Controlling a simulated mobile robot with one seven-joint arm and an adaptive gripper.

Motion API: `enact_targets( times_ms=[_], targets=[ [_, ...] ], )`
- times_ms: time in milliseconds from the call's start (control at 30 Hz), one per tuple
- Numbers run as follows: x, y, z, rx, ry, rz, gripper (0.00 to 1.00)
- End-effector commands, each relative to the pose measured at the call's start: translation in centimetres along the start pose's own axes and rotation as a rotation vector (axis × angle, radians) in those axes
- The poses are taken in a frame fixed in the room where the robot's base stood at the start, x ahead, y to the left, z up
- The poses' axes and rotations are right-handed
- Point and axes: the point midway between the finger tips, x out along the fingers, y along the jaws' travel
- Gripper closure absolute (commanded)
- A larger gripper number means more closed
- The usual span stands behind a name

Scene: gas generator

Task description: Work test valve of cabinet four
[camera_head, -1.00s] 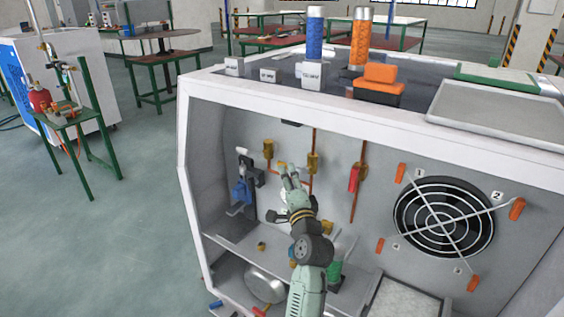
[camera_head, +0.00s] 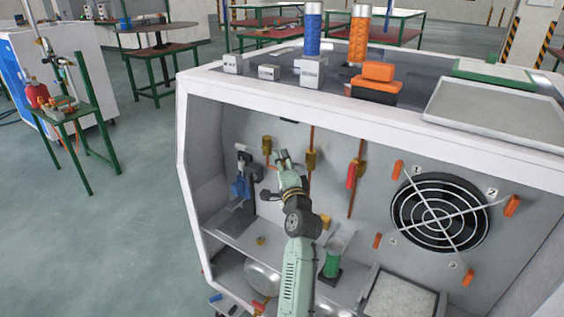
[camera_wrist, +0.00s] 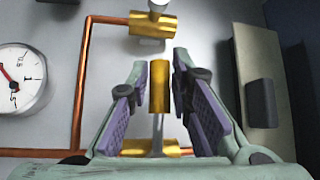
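The open white cabinet (camera_head: 190,150) has copper pipes and brass valves on its back wall. My gripper (camera_head: 283,157) reaches inside, left of the middle brass valve (camera_head: 311,160). In the wrist view, my gripper (camera_wrist: 165,100) is open, with purple pads on both sides of a small brass cylinder (camera_wrist: 159,85) on a grey stem. Gaps show on both sides of the cylinder. A brass fitting (camera_wrist: 152,25) with a grey knob is above it, and another brass piece (camera_wrist: 145,146) is partly hidden below. I cannot tell which part is the test valve.
A round gauge (camera_wrist: 20,78) is left of my fingers, and a grey panel with a dark block (camera_wrist: 261,103) is at right. A red-handled valve (camera_head: 353,177), a fan (camera_head: 440,212) with orange clips, and a blue part (camera_head: 239,187) are also inside the cabinet.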

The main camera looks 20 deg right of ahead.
Motion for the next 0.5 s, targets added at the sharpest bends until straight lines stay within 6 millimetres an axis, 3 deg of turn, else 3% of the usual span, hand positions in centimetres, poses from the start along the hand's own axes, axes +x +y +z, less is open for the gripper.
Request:
enact_targets(
  times_ms=[233, 500],
  targets=[
    [-0.01, 0.01, 0.0, 0.0, 0.0, 0.0, 0.99],
    [-0.02, 0.01, 0.0, 0.0, 0.0, 0.0, 1.0]
  ],
)
